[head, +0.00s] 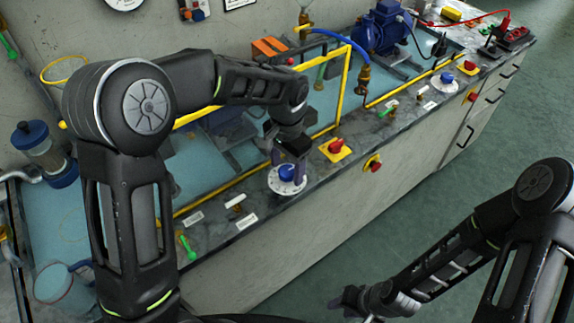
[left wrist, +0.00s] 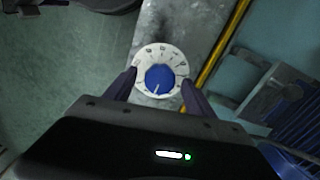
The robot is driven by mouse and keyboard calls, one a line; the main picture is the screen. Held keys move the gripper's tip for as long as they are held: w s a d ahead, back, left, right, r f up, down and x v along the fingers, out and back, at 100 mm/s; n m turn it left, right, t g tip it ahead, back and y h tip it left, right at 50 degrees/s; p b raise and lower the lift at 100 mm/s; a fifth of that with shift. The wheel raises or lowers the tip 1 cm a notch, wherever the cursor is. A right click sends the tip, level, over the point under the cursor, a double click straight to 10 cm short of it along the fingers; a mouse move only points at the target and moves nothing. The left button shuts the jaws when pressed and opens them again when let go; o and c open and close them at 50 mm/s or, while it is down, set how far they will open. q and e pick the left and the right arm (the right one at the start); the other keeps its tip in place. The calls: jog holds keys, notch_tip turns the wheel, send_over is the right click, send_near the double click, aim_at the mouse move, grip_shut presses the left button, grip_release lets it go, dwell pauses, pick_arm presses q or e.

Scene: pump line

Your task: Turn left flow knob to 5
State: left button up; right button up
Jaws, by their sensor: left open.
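The left flow knob (head: 287,172) is a blue knob on a round white numbered dial on the bench's front edge. It also shows in the left wrist view (left wrist: 160,78), with a pale pointer line toward the lower part of the dial; the number there is unclear. My left gripper (head: 288,168) is over this knob. In the left wrist view its open fingers (left wrist: 159,88) stand on either side of the dial; I cannot tell whether they touch it. My right gripper (head: 352,301) is low over the floor, away from the bench, its jaws unclear.
A similar blue knob (head: 445,81) is farther right along the bench. A red switch on a yellow plate (head: 336,149) sits close to the right of the left knob. A yellow pipe (head: 345,85) rises behind. A green-handled valve (head: 187,247) is at lower left.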

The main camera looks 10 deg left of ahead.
pick_arm(q)
jog(key=shift+c, duration=0.4)
jog(key=c, duration=1.3)
jog(key=shift+n, duration=0.3)
jog(key=n+b, duration=0.1)
jog(key=n, duration=0.8)
jog(key=shift+n+b, duration=0.3)
jog(key=n, duration=0.5)
jog(key=shift+d+n, duration=0.1)
jog(key=shift+n, duration=0.2)
jog(key=n+p, duration=0.1)
jog(key=n, duration=0.4)
jog(key=shift+n, duration=0.4)
